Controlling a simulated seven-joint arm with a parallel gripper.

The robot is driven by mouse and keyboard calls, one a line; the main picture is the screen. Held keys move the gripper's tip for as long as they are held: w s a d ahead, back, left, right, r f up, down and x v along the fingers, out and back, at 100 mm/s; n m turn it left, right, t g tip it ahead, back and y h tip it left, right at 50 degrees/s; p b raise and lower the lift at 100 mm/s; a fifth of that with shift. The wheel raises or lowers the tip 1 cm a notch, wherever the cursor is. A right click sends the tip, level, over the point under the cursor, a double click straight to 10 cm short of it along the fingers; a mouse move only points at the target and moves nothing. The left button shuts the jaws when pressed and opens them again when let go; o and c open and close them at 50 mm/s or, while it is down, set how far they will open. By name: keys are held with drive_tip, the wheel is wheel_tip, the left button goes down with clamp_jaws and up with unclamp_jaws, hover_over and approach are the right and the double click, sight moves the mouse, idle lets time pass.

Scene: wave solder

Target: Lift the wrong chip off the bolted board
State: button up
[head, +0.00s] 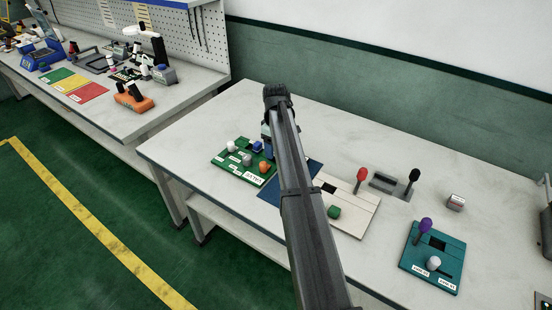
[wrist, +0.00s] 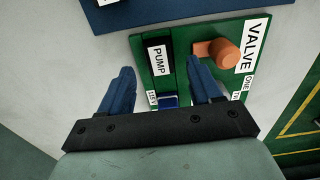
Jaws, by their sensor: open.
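The green board (head: 220,158) lies at the left of the near bench and carries white, grey, blue and orange pieces. In the wrist view the green board (wrist: 182,32) shows a PUMP label (wrist: 159,62), a VALVE label (wrist: 251,47) and an orange knob (wrist: 223,53). A blue block (wrist: 168,101) shows low between my fingers, partly hidden by the gripper; it also shows in the head view (head: 257,146). My gripper (wrist: 162,72) is open over this board with nothing gripped. Which piece is the wrong chip, and any bolts, I cannot tell.
A dark blue mat (head: 270,192) lies right of the green board. A grey holder (head: 383,182) stands behind. A teal board (head: 447,277) with a purple-topped lever (head: 424,227) lies right.

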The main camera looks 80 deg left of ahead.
wheel_tip(320, 180, down, 3)
drive_tip(key=shift+r, duration=0.15)
clamp_jaws()
idle(0.5)
